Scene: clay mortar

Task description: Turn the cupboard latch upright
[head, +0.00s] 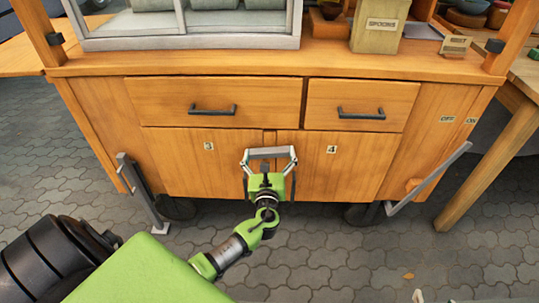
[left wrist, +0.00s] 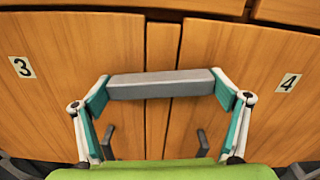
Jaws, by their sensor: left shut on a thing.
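The cupboard latch is a grey bar (left wrist: 160,84) lying level across the narrow wooden strip between door 3 (head: 208,165) and door 4 (head: 340,165). My left gripper (head: 269,155) is in front of the doors, with one fingertip at each end of the bar. In the left wrist view (left wrist: 160,90) its teal pads touch the bar's two ends, so it is shut on the latch. In the head view the latch (head: 270,152) shows small between the fingers. Only small pale and green bits show at the bottom right edge, perhaps my right gripper; its state is unclear.
Two drawers with dark handles (head: 212,110) (head: 361,114) sit above the doors. A slanted metal bar (head: 428,181) stands out at the cart's right and a metal leg (head: 140,192) at its left. Dark door handles (left wrist: 108,142) (left wrist: 202,142) show below the latch. The paving in front is mostly clear.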

